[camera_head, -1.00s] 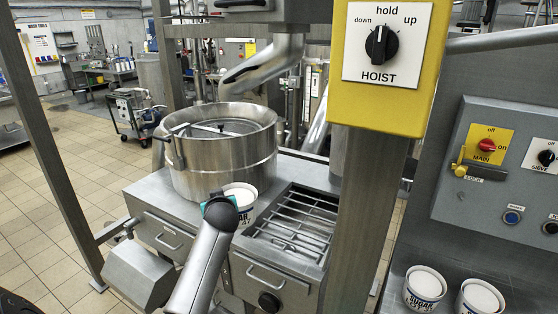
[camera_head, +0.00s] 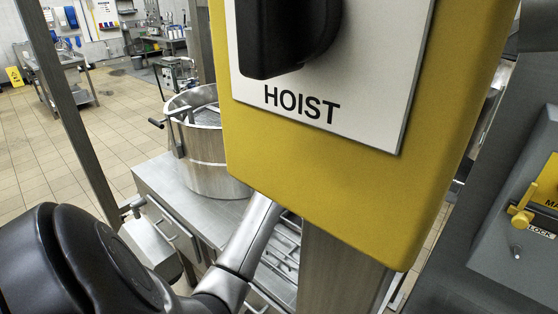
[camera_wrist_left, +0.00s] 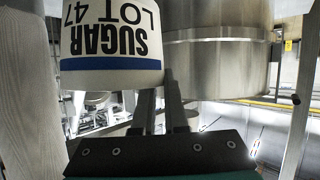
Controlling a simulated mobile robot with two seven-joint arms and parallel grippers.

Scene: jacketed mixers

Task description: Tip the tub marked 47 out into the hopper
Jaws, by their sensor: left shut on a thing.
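The white tub marked SUGAR LOT 47 (camera_wrist_left: 110,45), with a blue band, is close up in the left wrist view, its lettering upside down in that picture. My left gripper (camera_wrist_left: 163,100) is shut on it; the exact contact is hard to see. In the head view my left arm reaches in behind the yellow hoist box, which hides the gripper and tub. The hopper, a barred opening in the steel bench, shows only partly (camera_head: 283,252) beside my arm. I cannot tell whether any contents have left the tub. My right gripper is not in view.
The yellow hoist box (camera_head: 330,175) on its post fills the middle of the head view, very near. A round steel bowl (camera_head: 205,165) stands on the bench behind it and also shows in the left wrist view (camera_wrist_left: 215,65). A grey control panel (camera_head: 510,255) is at the right.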

